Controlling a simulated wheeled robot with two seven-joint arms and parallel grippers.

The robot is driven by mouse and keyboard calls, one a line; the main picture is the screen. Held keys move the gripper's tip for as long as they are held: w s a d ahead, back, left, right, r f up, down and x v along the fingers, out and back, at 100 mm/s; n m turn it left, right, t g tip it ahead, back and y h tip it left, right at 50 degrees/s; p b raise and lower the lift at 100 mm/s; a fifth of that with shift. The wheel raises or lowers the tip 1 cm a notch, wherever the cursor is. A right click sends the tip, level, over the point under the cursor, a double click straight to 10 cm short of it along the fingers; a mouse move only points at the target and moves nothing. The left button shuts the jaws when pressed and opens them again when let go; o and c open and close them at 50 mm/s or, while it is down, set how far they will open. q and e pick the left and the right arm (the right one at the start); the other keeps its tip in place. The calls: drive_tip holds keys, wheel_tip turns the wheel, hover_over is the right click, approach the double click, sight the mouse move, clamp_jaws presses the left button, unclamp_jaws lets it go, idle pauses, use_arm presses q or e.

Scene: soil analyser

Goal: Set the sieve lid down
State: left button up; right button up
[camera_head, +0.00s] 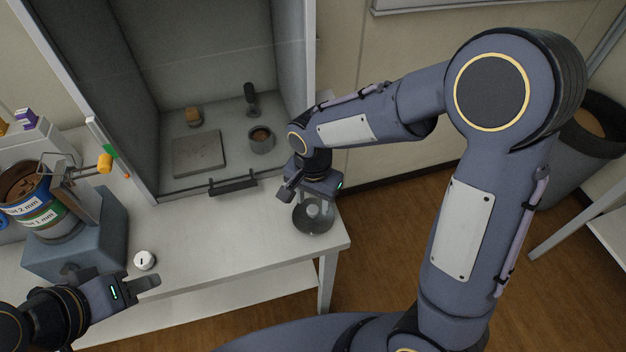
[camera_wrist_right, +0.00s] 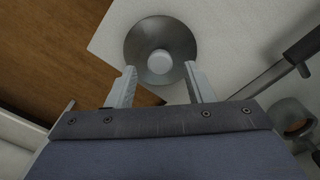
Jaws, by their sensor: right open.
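The sieve lid (camera_head: 314,217) is a round grey metal disc with a pale knob, lying on the white table near its right front corner. It also shows in the right wrist view (camera_wrist_right: 137,46), knob facing up. My right gripper (camera_head: 300,197) is open, just behind the lid in the head view. In the right wrist view its two fingertips (camera_wrist_right: 158,72) are spread apart with the knob between and beyond them, apart from it. My left gripper (camera_head: 148,282) is low at the left, near the table's front edge; its jaw gap is not clear.
A sieve stack (camera_head: 38,213) stands on a blue-grey shaker (camera_head: 75,250) at the left. A small white knob-like item (camera_head: 145,260) lies on the table. Behind is a fume cabinet (camera_head: 200,180) holding a cup (camera_head: 261,140). The table's middle front (camera_head: 220,250) is clear.

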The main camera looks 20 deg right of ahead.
sight(313, 209)
wheel_tip(313, 209, up, 10)
drive_tip(key=s+d+r+n+t+y, duration=0.1)
drive_tip(key=s+d+n+t+y, duration=0.1)
drive_tip(key=s, duration=0.6)
drive_tip(key=s+d+r+n+t+y, duration=0.1)
drive_tip(key=s+d+n+t, duration=0.2)
drive_tip(key=s+d+n, duration=0.2)
drive_tip(key=s+d, duration=0.2)
drive_tip(key=s, duration=0.1)
drive_tip(key=shift+s+t+y, duration=0.15)
drive_tip(key=shift+t+y, duration=0.25)
drive_tip(key=shift+d, duration=0.1)
